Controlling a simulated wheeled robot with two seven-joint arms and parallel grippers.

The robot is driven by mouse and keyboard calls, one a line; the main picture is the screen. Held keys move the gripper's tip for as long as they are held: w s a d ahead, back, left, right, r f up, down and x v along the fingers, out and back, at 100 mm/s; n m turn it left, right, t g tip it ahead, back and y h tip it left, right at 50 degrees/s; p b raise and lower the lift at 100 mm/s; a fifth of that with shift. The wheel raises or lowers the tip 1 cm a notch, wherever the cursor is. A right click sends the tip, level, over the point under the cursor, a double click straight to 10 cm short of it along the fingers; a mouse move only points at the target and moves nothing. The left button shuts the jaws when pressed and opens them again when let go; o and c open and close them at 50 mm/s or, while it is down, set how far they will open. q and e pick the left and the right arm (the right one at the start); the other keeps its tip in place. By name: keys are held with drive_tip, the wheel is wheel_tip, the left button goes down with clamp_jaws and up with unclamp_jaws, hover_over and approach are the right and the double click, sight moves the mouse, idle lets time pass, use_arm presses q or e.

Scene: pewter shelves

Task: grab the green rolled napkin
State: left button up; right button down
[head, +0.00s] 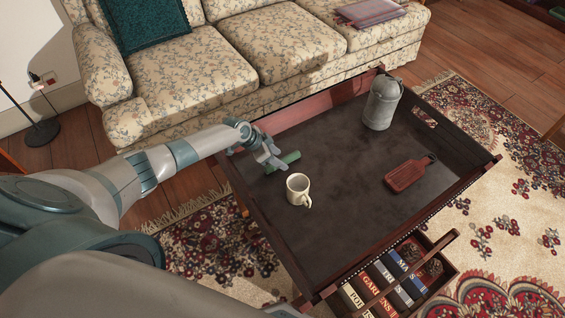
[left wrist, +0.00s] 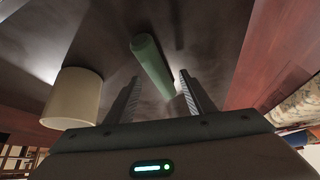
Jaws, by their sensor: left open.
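The green rolled napkin (head: 284,162) lies on the dark tray-topped table (head: 330,215), near its left side. My left gripper (head: 271,161) is at the napkin's left end, low over the tabletop. In the left wrist view the napkin (left wrist: 152,66) lies ahead, lined up between the two open fingers of the gripper (left wrist: 160,97). Nothing is held in them. I cannot tell whether the fingers touch the napkin. My right gripper is not in view.
A cream mug (head: 297,189) stands close in front of the napkin; it shows left of the fingers in the wrist view (left wrist: 74,97). A grey metal canister (head: 382,103) and a red-brown board (head: 408,175) are farther right. The tray has a raised wooden rim (head: 400,240).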

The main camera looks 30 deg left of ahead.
use_arm(q)
drive_tip(key=shift+w+d+f, duration=0.2)
drive_tip(key=shift+d+f, duration=0.05)
drive_tip(key=shift+f, duration=0.35)
drive_tip(key=shift+c, duration=0.7)
drive_tip(key=c, duration=1)
drive_tip(key=shift+c, duration=0.2)
